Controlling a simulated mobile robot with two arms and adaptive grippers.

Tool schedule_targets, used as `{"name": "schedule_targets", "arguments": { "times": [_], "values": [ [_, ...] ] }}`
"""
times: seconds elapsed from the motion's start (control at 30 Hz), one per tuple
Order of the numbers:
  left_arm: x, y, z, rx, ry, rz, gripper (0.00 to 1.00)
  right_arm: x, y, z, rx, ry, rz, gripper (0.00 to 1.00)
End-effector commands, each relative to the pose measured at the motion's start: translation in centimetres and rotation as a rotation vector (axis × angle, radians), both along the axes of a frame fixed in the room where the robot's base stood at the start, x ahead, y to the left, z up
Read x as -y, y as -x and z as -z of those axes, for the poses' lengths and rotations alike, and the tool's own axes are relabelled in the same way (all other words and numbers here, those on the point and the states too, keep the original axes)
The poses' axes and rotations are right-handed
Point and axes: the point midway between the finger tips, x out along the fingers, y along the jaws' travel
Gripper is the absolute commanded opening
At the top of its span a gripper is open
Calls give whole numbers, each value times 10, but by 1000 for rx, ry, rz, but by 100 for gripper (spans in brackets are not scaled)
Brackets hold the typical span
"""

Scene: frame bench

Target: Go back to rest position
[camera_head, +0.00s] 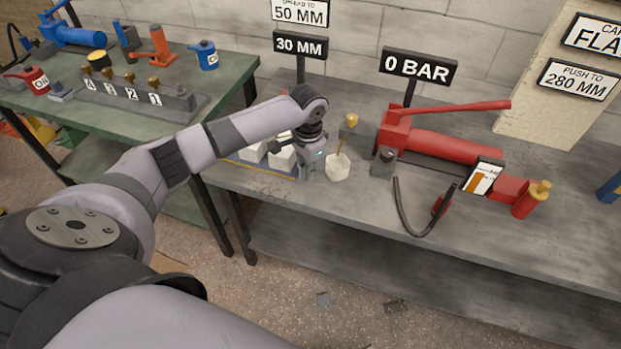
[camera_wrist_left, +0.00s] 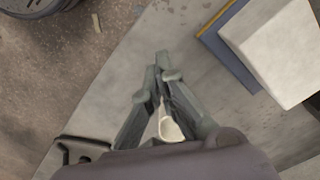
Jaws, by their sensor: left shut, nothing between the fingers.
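My left arm reaches in from the left over the front bench. My left gripper (camera_head: 306,174) points down close to the bench top, between white blocks and a whitish pot. In the left wrist view the fingers (camera_wrist_left: 161,72) meet at their tips and hold nothing. A cream-coloured thing (camera_wrist_left: 170,129) shows in the gap between the finger bases; I cannot tell how far below it lies. My right gripper is in neither view.
The whitish pot (camera_head: 338,170) with a stick in it stands just right of the gripper. White blocks (camera_head: 283,157) are at its left. A red hydraulic pump (camera_head: 440,146) is further right. The green bench (camera_head: 222,75) holds tools and cans.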

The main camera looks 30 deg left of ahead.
Motion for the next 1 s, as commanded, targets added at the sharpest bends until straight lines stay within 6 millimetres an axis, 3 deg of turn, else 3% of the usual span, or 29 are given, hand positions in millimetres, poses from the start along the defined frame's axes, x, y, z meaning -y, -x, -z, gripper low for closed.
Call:
{"name": "schedule_targets", "arguments": {
  "times": [0.1,0.3,0.63,0.77,1.0],
  "values": [
    [1,-1,-24,4,2,0,0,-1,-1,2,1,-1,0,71],
    [1,0,-47,1,2,0,0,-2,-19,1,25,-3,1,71],
    [7,4,-46,-2,4,14,0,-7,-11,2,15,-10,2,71],
    [39,22,-21,8,20,75,0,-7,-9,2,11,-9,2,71],
    [124,88,27,91,104,182,0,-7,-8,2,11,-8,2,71]
  ]
}}
